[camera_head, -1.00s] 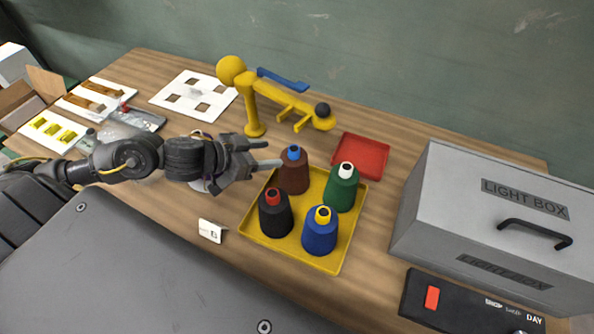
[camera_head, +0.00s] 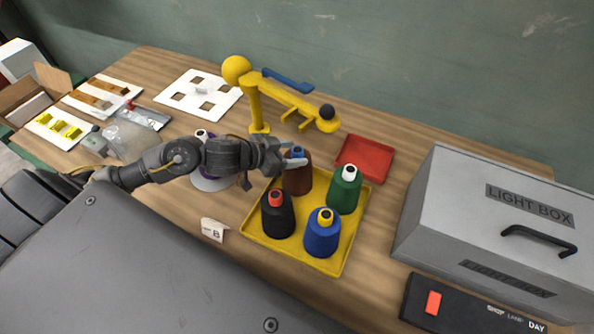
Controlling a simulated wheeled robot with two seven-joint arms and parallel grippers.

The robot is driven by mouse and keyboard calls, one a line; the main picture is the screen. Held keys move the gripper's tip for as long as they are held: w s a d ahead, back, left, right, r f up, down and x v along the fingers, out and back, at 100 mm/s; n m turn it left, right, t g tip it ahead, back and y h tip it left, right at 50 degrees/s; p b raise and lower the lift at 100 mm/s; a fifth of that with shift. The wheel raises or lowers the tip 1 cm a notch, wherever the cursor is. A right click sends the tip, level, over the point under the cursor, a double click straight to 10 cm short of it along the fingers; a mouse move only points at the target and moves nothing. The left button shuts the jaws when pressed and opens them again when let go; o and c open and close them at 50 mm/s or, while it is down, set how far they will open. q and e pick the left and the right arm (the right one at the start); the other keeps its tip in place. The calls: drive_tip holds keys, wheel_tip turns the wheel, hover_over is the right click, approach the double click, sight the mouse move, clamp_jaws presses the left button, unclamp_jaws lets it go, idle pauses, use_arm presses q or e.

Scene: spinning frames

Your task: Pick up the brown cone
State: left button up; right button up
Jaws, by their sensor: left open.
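The brown cone (camera_head: 298,180) with a blue top stands upright at the back left of the yellow tray (camera_head: 262,240). My left gripper (camera_head: 296,160) is open at the brown cone's top, with its fingers around or just in front of the blue tip; I cannot tell if they touch it. The fingers hide part of the cone's upper end. The tray also holds a green cone (camera_head: 345,193) with a white top, a black cone (camera_head: 277,218) with a red top, and a blue cone (camera_head: 322,238) with a yellow top. My right gripper is not in view.
A yellow stand (camera_head: 256,105) with a blue lever rises behind the tray. A red tray (camera_head: 365,158) lies at the back right. A grey light box (camera_head: 440,215) stands on the right. A purple cone (camera_head: 208,165) is partly behind my left arm. A small card (camera_head: 213,230) stands front left.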

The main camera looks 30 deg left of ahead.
sight(302, 152)
use_arm(q)
drive_tip(key=x, duration=0.4)
drive_tip(key=shift+w+r, duration=0.15)
drive_tip(key=shift+r, duration=0.05)
drive_tip(key=shift+f, duration=0.1)
clamp_jaws()
